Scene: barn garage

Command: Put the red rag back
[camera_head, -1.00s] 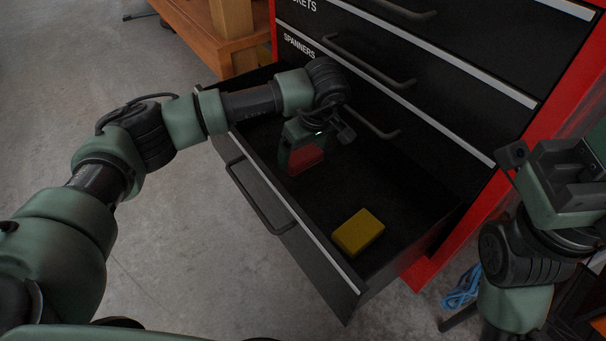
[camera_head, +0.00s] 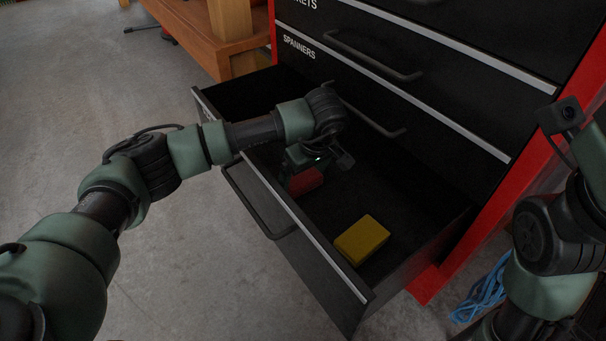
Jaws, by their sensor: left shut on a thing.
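The red rag (camera_head: 306,182) shows as a small folded red block inside the open bottom drawer (camera_head: 329,252) of the tool cabinet. My left gripper (camera_head: 302,172) reaches down into the drawer and is shut on the red rag; its fingers partly hide the rag. I cannot tell whether the rag touches the drawer floor. A yellow block, perhaps a folded rag or sponge (camera_head: 362,239), lies on the drawer floor to the right of the red rag, apart from it. My right arm is at the right edge, and its gripper's fingertips are out of the picture.
The red and black cabinet (camera_head: 420,105) has shut drawers above, one labelled SPANNERS, with handles overhanging the open drawer. The drawer has its own front handle (camera_head: 262,208). A wooden bench (camera_head: 205,42) stands behind left. A blue coiled cord (camera_head: 484,292) lies at lower right. Floor at left is clear.

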